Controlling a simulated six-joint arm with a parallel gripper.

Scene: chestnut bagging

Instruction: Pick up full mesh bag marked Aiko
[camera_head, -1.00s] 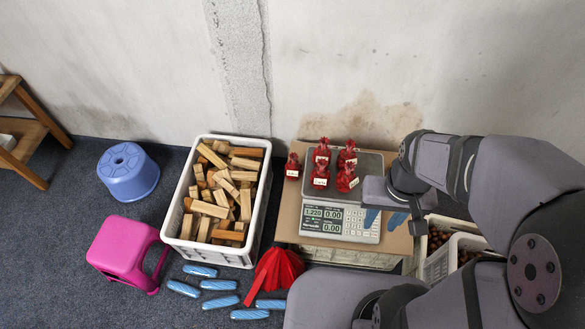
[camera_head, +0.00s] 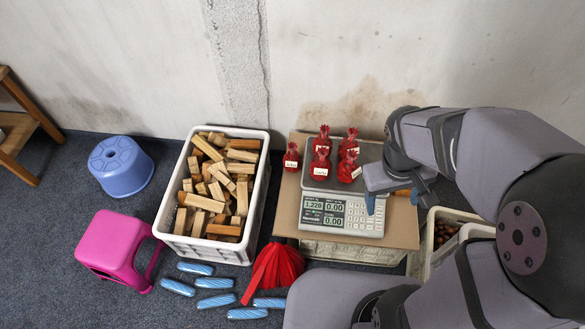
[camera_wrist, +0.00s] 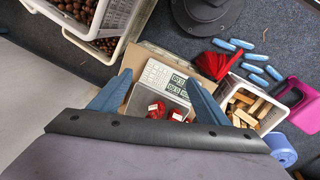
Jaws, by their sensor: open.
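Several full red mesh bags with white tags stand together. Three of them, a back left bag (camera_head: 324,141), a back right bag (camera_head: 348,142) and a front right bag (camera_head: 348,167), are on the scale's metal pan (camera_head: 367,158), with another at the front left (camera_head: 320,165). One bag (camera_head: 291,158) stands left of the pan on the cardboard. The names on the tags are too small to read. My gripper (camera_head: 393,195) is open and empty, right of the bags above the scale. In the wrist view, the bags (camera_wrist: 157,110) show between my blue fingers (camera_wrist: 158,100).
The scale's keypad (camera_head: 354,212) sits in front of the pan. A white crate of wood blocks (camera_head: 172,212) stands left. Chestnut crates (camera_head: 432,262) are right. Empty red mesh (camera_head: 275,268) and blue rolls (camera_head: 216,283) lie in front. A pink stool (camera_head: 112,240) and blue stool (camera_head: 121,166) are left.

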